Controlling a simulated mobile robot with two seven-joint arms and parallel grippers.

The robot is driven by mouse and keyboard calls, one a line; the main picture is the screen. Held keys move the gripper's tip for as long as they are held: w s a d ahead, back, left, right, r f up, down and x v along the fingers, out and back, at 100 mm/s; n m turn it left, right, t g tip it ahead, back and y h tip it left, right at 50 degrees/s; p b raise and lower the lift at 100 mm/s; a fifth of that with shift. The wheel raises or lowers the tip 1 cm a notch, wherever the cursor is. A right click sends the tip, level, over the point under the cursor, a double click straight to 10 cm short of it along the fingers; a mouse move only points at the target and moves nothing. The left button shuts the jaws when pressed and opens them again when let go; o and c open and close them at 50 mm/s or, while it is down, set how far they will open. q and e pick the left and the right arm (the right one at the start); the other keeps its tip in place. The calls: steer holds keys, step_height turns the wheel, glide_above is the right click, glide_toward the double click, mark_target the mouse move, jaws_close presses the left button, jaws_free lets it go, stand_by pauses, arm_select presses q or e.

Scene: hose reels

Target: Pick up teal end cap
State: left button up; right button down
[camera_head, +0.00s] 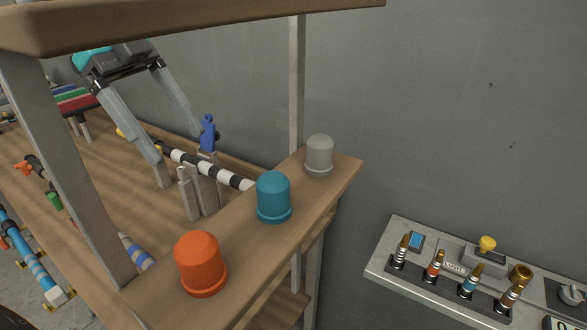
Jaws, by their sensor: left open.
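The teal end cap (273,197) stands upright on a narrow wooden shelf (243,243), between an orange cap (201,263) and a grey cap (319,155). Nothing touches it from above. My left gripper (182,158) shows at the upper left, under the top board. Its two long grey fingers point down and to the right and are spread wide, with nothing held between them. It is up and to the left of the teal cap, clear of it. My right gripper is not in view.
A black-and-white striped rod (208,170) and grey upright holders with a blue clip (208,132) are near the fingers. Grey posts (68,170) carry the top board (190,22). A panel with several fittings (430,266) is at the lower right.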

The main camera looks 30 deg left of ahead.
mark_target(268, 176)
arm_select(q)
steer(key=d+p, duration=0.2)
steer(key=d, duration=0.1)
steer(key=d+p, duration=0.2)
steer(key=p, duration=0.1)
steer(key=d+p, duration=0.3)
steer(key=shift+w+d, duration=0.35)
steer(key=d+p, duration=0.1)
steer(key=p, duration=0.3)
steer(key=shift+w+d+r, duration=0.1)
steer(key=shift+d+r, duration=0.05)
steer(key=shift+d, duration=0.05)
steer(key=d+p, duration=0.1)
steer(key=p, duration=0.1)
steer(key=shift+d+r+p, duration=0.1)
steer(key=shift+d+p, duration=0.1)
steer(key=shift+p, duration=0.1)
steer(key=shift+d, duration=0.25)
steer(key=shift+x, duration=1.65)
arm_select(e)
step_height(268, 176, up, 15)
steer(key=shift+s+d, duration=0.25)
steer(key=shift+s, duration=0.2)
arm_select(q)
steer(key=shift+a, duration=0.2)
jaws_close()
